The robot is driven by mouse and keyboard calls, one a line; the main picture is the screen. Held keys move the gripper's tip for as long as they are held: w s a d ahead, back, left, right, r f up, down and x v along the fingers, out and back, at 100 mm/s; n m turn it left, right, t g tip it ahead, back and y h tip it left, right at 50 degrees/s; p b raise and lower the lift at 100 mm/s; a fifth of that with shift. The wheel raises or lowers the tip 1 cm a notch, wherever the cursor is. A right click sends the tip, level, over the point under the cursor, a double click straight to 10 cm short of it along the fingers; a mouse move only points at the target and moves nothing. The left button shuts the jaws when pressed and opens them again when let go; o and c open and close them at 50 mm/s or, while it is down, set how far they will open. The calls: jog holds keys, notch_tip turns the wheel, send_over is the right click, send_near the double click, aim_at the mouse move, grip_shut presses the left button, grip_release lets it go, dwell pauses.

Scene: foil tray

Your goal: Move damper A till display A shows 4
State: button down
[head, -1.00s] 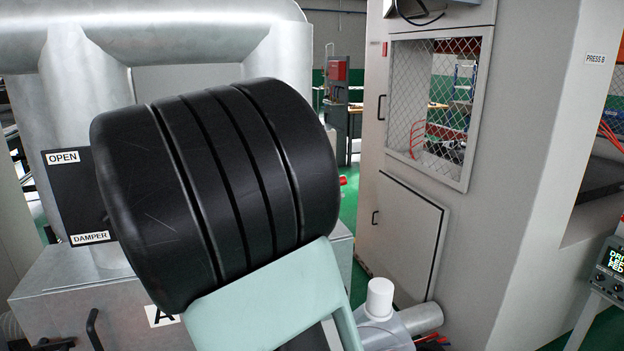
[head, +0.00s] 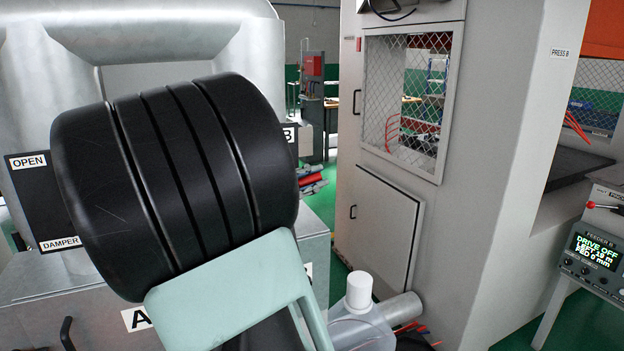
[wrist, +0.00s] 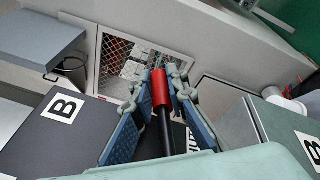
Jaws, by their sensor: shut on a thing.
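In the wrist view my gripper (wrist: 166,78) is shut on a red handle (wrist: 160,92) at the end of a black rod. Plates marked B show close by, a dark one (wrist: 62,120) at left and a grey one at right. My arm hides the middle of that unit, and I cannot make out the gripper in the head view. I see no display A.
A plate marked B (head: 290,134) shows just right of my arm. A large grey press cabinet (head: 400,215) with a mesh window stands at right. The Feeder B console (head: 590,255) is at far right, its display reading DRIVE OFF. Green floor shows between.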

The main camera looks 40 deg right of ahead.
aim_at(307, 177)
jog(key=shift+a+r+n+h+b, duration=0.15)
jog(key=shift+r+n+h+b, duration=0.15)
jog(key=shift+r+h+b, duration=0.35)
jog(key=shift+w+a+r+n+t+h, duration=0.1)
jog(key=shift+a+r+n+t+h, duration=0.1)
jog(key=shift+r+h, duration=0.35)
jog(key=shift+a+r+n+t+h, duration=0.1)
jog(key=shift+a+r+n+h, duration=0.15)
jog(key=shift+h, duration=0.45)
jog(key=c, duration=1.9)
grip_release()
jog(key=v, duration=1.2)
jog(key=shift+r, duration=0.1)
